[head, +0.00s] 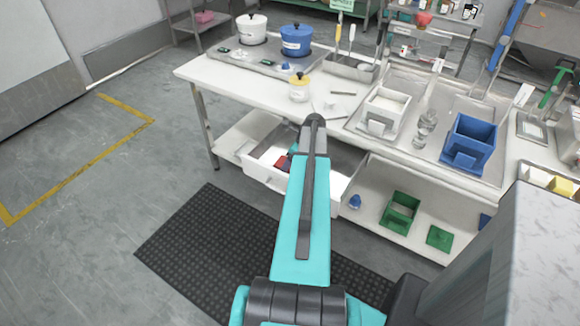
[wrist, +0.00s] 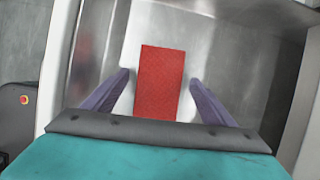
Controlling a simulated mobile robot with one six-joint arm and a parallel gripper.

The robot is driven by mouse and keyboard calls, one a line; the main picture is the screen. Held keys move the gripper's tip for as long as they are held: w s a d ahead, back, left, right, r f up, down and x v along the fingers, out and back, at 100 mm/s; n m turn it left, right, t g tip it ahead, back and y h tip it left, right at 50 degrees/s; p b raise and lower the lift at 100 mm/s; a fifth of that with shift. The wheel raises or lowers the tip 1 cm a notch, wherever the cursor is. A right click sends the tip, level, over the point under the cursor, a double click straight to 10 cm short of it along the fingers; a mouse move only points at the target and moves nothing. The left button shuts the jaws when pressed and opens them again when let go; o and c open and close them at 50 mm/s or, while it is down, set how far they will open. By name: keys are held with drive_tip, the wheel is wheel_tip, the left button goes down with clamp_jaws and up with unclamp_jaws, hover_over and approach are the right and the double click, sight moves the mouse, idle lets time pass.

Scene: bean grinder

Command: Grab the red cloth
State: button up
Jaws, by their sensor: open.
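The red cloth (wrist: 161,84) is a flat rectangle in the wrist view, lying on the floor of an open drawer (wrist: 245,60). In the head view, the red cloth (head: 282,163) shows as a small patch at the left of the pulled-out drawer (head: 262,175), partly hidden by my arm. My gripper (wrist: 160,76) is open, with one purple-grey finger on each side of the cloth in the wrist view. No contact with the cloth is visible, and I cannot tell its height above it. My fingers are hidden in the head view.
The white worktable (head: 235,82) stands above the drawer. It holds a white pot (head: 251,28), a blue pot (head: 297,40), a yellow-lidded jar (head: 299,88) and a blue bin (head: 468,145). Drawer walls surround the cloth. Floor is clear at left.

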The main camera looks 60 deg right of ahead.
drive_tip(key=shift+c, duration=0.4)
drive_tip(key=c, duration=1)
drive_tip(key=shift+c, duration=0.2)
wheel_tip(320, 180, up, 10)
drive_tip(key=b, duration=0.1)
drive_tip(key=shift+b, duration=0.35)
